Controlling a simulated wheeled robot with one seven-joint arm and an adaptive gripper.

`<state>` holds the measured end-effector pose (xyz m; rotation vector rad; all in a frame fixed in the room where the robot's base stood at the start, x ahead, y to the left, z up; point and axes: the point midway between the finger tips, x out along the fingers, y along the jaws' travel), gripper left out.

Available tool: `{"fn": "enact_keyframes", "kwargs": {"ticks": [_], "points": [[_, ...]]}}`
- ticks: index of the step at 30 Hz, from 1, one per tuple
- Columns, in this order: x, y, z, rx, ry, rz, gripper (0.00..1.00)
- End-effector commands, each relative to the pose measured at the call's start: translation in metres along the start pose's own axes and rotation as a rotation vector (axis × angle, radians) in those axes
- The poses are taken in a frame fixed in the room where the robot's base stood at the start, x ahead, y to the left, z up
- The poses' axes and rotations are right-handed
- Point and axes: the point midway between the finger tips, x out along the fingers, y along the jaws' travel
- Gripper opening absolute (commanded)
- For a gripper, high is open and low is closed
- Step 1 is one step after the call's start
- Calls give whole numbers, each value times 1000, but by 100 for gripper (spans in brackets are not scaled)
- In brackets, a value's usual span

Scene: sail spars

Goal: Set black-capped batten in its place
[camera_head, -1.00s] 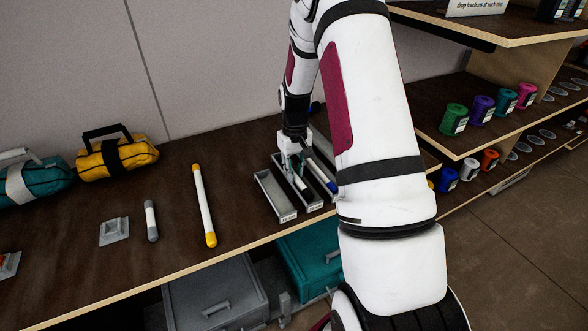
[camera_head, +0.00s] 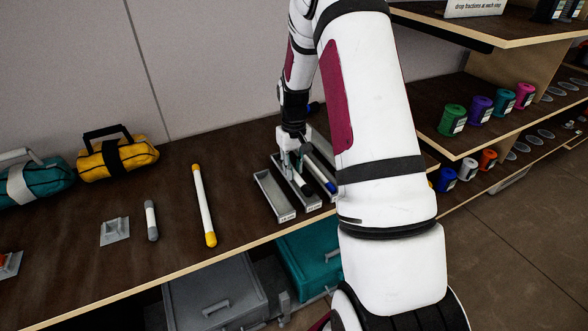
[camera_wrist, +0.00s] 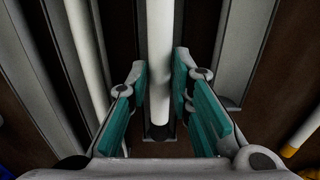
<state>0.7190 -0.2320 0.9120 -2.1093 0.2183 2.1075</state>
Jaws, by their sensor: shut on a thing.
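The black-capped batten (camera_wrist: 160,50) is a white rod with a dark end (camera_wrist: 160,131) at the lower middle of the wrist view. My gripper (camera_wrist: 160,78) is shut on it, with teal-padded fingers on both sides. In the head view my gripper (camera_head: 294,150) is over the middle grey tray (camera_head: 279,162), and the batten's dark cap (camera_head: 306,190) shows near that tray's front end. The batten lies lengthwise between the tray's walls. Whether it rests on the tray floor I cannot tell. Its far end is hidden by my gripper.
An empty grey tray (camera_head: 262,183) is to the left, and a blue-capped batten (camera_head: 325,180) lies in the tray to the right. A yellow-capped batten (camera_head: 203,205), a grey-capped piece (camera_head: 151,220) and bags (camera_head: 117,155) are further left. Shelves with coloured spools (camera_head: 453,120) stand right.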

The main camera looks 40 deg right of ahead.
Motion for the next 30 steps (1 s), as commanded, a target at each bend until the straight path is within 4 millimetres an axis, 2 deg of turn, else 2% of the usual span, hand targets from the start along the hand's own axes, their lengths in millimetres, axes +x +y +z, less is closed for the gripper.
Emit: {"fn": "enact_keyframes", "kwargs": {"ticks": [6, 7, 10, 17, 18, 19, 30], "points": [[-1, 0, 0, 0, 0, 0, 0], [-1, 0, 0, 0, 0, 0, 22], [0, 0, 0, 0, 0, 0, 44], [0, 0, 0, 0, 0, 0, 44], [0, 0, 0, 0, 0, 0, 53], [0, 0, 0, 0, 0, 0, 57], [-4, 0, 0, 0, 0, 0, 57]]}}
